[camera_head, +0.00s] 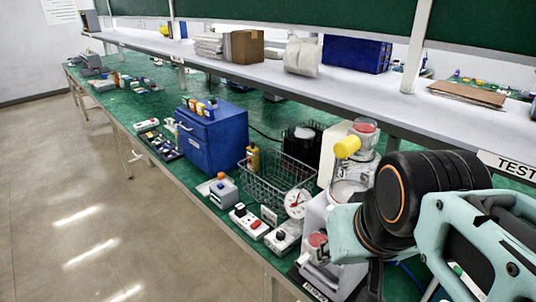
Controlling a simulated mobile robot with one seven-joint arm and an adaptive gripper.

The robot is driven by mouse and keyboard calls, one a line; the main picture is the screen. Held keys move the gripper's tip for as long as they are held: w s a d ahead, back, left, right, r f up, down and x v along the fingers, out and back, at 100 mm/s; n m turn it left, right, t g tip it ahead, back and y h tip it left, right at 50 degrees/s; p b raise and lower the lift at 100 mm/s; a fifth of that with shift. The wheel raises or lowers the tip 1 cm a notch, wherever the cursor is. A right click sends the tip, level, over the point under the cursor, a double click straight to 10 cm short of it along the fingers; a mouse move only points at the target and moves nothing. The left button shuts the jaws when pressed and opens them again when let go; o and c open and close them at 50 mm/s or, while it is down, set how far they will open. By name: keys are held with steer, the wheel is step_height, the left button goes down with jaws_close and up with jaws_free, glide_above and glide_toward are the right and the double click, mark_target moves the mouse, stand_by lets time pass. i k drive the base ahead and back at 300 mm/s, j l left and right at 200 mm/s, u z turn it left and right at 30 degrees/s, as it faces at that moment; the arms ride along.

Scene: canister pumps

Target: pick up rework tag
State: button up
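I cannot make out a rework tag for certain. A small pale upright card-like piece (268,216) stands on the green bench between the white boxes, but its print is too small to read. My arm, teal with a black joint, fills the right of the view and reaches over the bench's front edge. The fingers of my gripper do not show, so its opening and anything in it are hidden.
A wire basket (262,184) holding a yellow bottle (253,158) stands beside a blue cabinet (226,138). White switch boxes (250,222) and a round gauge (296,203) sit near the front edge. A long shelf (300,82) overhangs the bench. The floor at left is clear.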

mark_target(193, 103)
steer(key=i+j, duration=0.1)
steer(key=j, duration=0.55)
steer(key=i+j+z, duration=0.1)
steer(key=j, duration=1.15)
steer(key=i+j+z, duration=0.1)
steer(key=z, duration=0.3)
steer(key=i+j+z, duration=0.15)
steer(key=z, duration=0.3)
steer(key=i+j+z, duration=0.1)
steer(key=z, duration=0.3)
